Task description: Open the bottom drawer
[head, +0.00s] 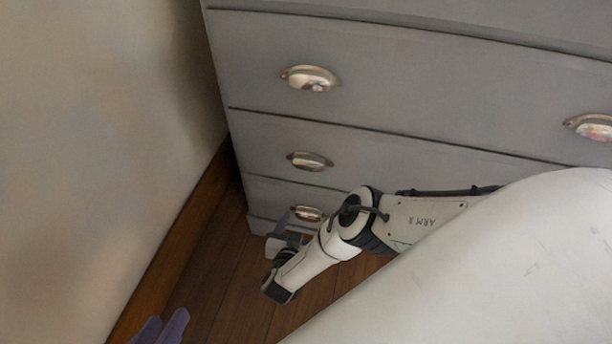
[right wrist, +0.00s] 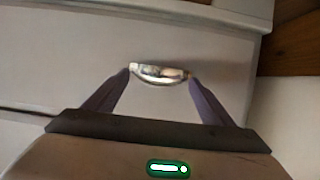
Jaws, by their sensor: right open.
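The grey dresser's bottom drawer (head: 268,190) looks closed. Its metal cup handle (head: 308,213) is partly hidden by my right arm in the head view. The same handle (right wrist: 160,73) shows whole in the right wrist view. My right gripper (head: 287,224) is low in front of the drawer. In the right wrist view its purple fingers (right wrist: 160,76) are open, one at each end of the handle; I cannot tell whether they touch it. My left gripper (head: 164,327) shows only as purple fingertips at the bottom left of the head view, away from the dresser.
Two wider-set handles mark an upper drawer (head: 420,80), and a middle drawer (head: 270,146) lies below it; both look closed. A wall (head: 90,130) with a wooden baseboard (head: 175,255) stands close on the left. Bare wooden floor (head: 215,290) lies between.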

